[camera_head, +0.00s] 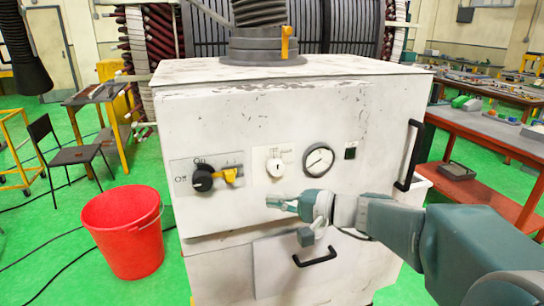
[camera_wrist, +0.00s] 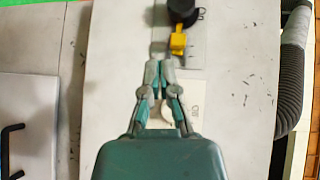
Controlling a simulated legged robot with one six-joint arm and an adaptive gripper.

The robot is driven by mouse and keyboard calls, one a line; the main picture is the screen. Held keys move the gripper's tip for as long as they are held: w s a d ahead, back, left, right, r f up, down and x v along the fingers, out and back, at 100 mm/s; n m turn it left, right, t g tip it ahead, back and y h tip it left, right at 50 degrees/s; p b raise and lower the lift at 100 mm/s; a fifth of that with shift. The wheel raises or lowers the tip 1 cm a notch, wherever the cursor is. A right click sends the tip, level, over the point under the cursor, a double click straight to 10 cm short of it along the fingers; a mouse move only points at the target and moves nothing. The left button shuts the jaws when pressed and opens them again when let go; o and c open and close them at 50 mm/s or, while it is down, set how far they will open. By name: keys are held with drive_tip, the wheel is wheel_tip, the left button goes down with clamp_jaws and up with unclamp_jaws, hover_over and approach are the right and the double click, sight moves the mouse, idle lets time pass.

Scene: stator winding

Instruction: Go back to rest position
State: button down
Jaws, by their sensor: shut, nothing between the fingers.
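My gripper (camera_head: 271,201) is shut and empty in front of the white machine cabinet (camera_head: 370,125). In the head view its tips point left, below the white switch and to the right of the black rotary knob (camera_head: 202,180) with its yellow lever (camera_head: 228,175). In the wrist view my gripper (camera_wrist: 158,64) shows closed fingers pointing up, just below the yellow lever (camera_wrist: 178,42) and the black knob (camera_wrist: 182,10). I cannot tell whether the tips touch the panel. The white switch (camera_head: 275,167) is partly hidden by my gripper in the wrist view.
A round gauge (camera_head: 318,159) and a black vertical handle (camera_head: 409,155) are on the cabinet front. A lower black handle (camera_head: 314,256) sits below my gripper. A red bucket (camera_head: 125,235) and chair (camera_head: 72,155) stand left. A red workbench (camera_head: 490,135) stands right.

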drive_tip(key=s+d+f+n+g+h, duration=0.2)
drive_tip(key=s+f+h, duration=0.15)
drive_tip(key=s, duration=0.45)
drive_tip(key=s+d+f+n+g+h, duration=0.1)
drive_tip(key=s+d+f+h, duration=0.3)
drive_tip(key=s, duration=0.5)
drive_tip(key=s+d+n+t+h, duration=0.1)
drive_tip(key=s+d+h, duration=0.5)
drive_tip(key=d+h, duration=0.1)
drive_tip(key=shift+d+f+n+t, duration=0.3)
drive_tip(key=shift+d+f, duration=0.15)
drive_tip(key=shift+d, duration=0.15)
drive_tip(key=shift+a, duration=0.25)
drive_tip(key=shift+d, duration=0.2)
